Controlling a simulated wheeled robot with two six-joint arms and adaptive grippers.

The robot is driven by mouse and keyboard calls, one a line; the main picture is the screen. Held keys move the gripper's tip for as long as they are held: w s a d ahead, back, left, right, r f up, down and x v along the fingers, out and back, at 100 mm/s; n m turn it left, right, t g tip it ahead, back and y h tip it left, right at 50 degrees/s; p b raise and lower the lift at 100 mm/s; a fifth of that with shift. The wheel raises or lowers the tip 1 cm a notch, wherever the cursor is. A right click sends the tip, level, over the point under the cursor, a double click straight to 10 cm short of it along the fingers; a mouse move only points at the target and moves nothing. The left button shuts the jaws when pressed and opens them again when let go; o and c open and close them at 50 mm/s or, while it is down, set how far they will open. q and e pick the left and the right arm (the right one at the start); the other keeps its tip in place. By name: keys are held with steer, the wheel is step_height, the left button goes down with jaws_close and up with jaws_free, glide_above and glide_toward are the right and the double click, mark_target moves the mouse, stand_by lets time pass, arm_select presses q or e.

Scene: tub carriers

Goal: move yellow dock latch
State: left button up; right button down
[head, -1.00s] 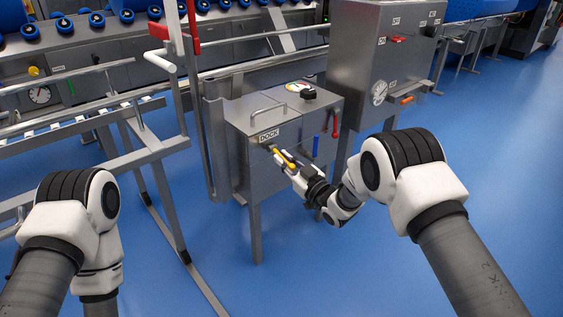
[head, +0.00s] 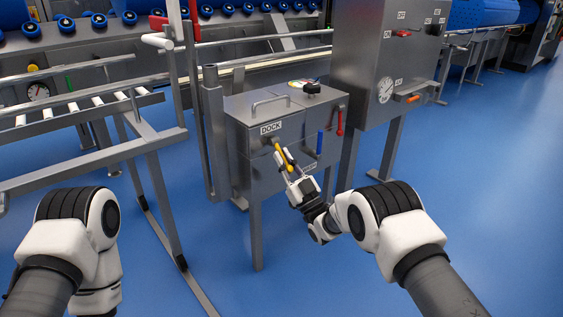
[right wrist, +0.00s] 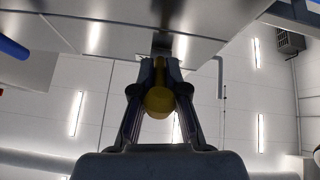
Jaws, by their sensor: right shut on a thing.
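The yellow dock latch (head: 288,156) is a short lever on the front of the grey box, below a label reading DOCK (head: 271,128). It points down and to the right. My right gripper (head: 287,165) is shut on it. In the right wrist view the rounded yellow end of the latch (right wrist: 159,101) sits between the two fingers of my right gripper (right wrist: 159,85). My left arm comes in at the lower left of the head view, and its gripper is out of sight.
A blue lever (head: 320,143) and a red lever (head: 340,122) are on the box, right of the latch. A taller grey cabinet (head: 375,60) with a dial stands behind right. A railed roller frame (head: 90,165) is at left. Blue floor at right is clear.

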steer(key=c, duration=1.2)
jaws_free()
steer(key=shift+a, duration=0.1)
steer(key=shift+w, duration=0.1)
steer(key=v, duration=1.2)
steer(key=shift+r, duration=0.1)
